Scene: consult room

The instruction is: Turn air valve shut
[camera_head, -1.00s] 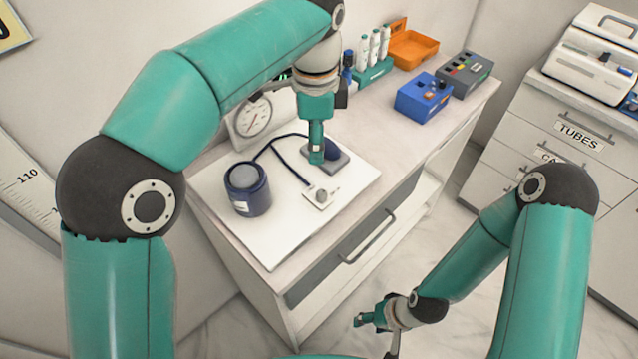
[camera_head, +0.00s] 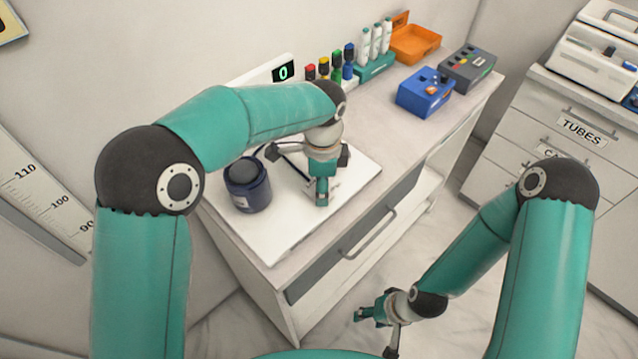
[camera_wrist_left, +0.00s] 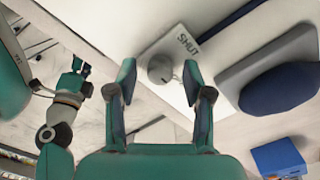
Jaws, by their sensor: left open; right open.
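The air valve is a grey round knob (camera_wrist_left: 160,69) on a white plate (camera_wrist_left: 182,42) marked SHUT in the left wrist view. My left gripper (camera_wrist_left: 160,78) is open, with one finger on each side of the knob in that view; I cannot tell whether they touch it. In the head view my left gripper (camera_head: 322,192) points down over the white board (camera_head: 280,235) and hides most of the valve. My right gripper (camera_head: 366,313) is open and empty, low in front of the cabinet.
A dark blue cuff roll (camera_head: 247,188) stands on the board. A dark blue bulb (camera_wrist_left: 282,88) rests on a grey holder (camera_wrist_left: 235,78) beside the valve. A blue box (camera_head: 425,97), a grey box (camera_head: 467,70) and an orange tray (camera_head: 412,45) stand farther back.

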